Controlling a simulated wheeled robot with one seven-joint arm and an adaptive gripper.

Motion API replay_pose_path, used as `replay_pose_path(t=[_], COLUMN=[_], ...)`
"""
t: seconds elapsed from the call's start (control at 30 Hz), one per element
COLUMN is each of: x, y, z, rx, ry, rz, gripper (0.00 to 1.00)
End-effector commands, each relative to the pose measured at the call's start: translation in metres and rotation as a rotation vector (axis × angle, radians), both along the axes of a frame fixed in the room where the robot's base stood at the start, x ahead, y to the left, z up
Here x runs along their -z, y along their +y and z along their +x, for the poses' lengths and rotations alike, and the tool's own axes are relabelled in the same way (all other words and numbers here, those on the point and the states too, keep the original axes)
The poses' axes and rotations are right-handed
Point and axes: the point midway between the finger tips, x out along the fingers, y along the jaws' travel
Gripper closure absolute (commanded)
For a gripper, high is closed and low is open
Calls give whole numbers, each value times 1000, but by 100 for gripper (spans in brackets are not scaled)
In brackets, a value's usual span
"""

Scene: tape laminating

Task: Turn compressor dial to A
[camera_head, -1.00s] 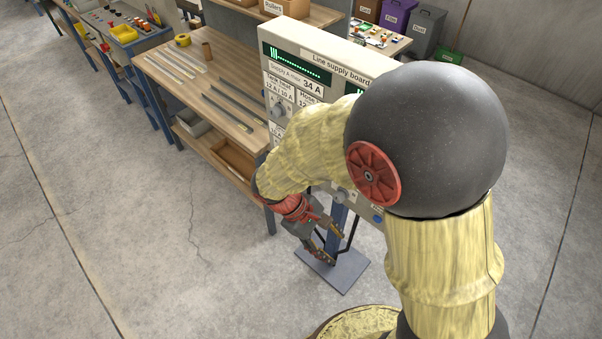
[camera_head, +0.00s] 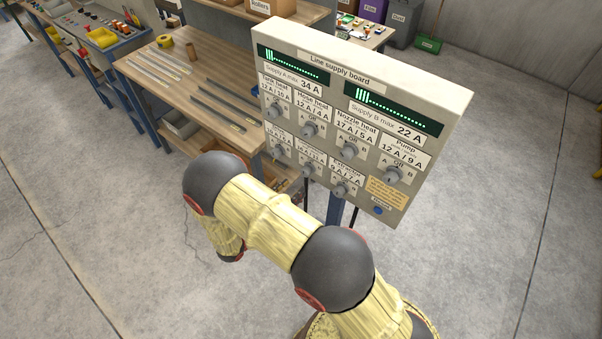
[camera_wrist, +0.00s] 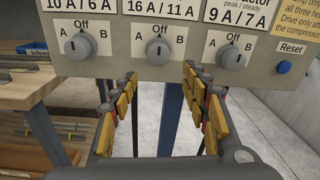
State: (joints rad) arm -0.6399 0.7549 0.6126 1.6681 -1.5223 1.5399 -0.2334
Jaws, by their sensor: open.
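The line supply board (camera_head: 455,100) stands upright with two rows of grey dials. In the wrist view, three lower-row dials show: a left dial (camera_wrist: 78,46) marked 10 A / 6 A, a middle dial (camera_wrist: 157,50) marked 16 A / 11 A, and a right dial (camera_wrist: 232,60) marked 9 A / 7 A. Each has A left, Off above, B right. The middle pointer looks upright, towards Off. The left and middle names are cut off, so I cannot read which is the compressor. My gripper (camera_wrist: 160,100) is open and empty, its fingers below the middle dial, apart from it.
A blue Reset button (camera_wrist: 284,67) sits right of the dials, below a yellow note. A wooden workbench (camera_head: 150,70) with metal strips stands left of the board. A blue post (camera_wrist: 170,115) is below the panel. The floor to the right is clear.

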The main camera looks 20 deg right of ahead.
Motion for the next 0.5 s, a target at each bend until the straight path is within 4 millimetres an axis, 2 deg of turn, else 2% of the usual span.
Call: replay_pose_path(t=[0.17, 0.5], x=[-10, -10], y=[-5, -46], z=[7, 35], rx=[-15, -13], ry=[3, 4], rz=[-50, -47], gripper=[53, 53])
